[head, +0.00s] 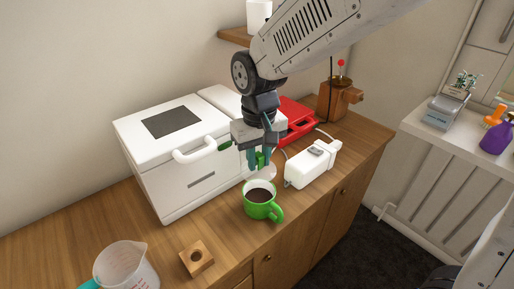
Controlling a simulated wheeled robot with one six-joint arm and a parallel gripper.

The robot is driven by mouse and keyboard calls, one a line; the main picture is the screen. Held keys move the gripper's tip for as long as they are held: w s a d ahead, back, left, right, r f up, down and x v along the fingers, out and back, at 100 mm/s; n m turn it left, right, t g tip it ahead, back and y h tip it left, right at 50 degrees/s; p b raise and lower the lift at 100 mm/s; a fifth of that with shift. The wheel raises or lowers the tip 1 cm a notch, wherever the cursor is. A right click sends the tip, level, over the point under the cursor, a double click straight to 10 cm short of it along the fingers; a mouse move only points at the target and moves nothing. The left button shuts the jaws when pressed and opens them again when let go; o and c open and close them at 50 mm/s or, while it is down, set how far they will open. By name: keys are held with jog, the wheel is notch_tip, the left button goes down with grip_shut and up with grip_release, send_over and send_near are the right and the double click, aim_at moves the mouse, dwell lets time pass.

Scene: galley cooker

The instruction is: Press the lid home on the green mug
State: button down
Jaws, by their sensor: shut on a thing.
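The green mug (263,206) stands upright on the wooden counter, in front of the white cooker. Its top is open and dark liquid shows inside; its handle points to the lower right. My gripper (260,160) points down just behind or above the mug in the head view. Its teal fingers are shut on the green knob of a pale round lid (266,173). The lid is apart from the mug's opening, which is in full view. Part of the lid is hidden by the fingers, and its exact height over the counter is hard to tell.
The white box-shaped cooker (187,155) stands close left of my gripper. A white device (308,166) with a cord lies to the right, and a red case (297,121) behind. A wooden block (197,259) and a measuring jug (127,266) are at the front left.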

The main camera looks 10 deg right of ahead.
aim_at(260, 167)
jog(key=shift+d+f, duration=0.1)
jog(key=shift+f, duration=2.95)
jog(key=shift+f, duration=0.15)
jog(key=c, duration=0.7)
grip_release()
jog(key=shift+o, duration=0.2)
jog(key=shift+r, duration=3.5)
grip_shut()
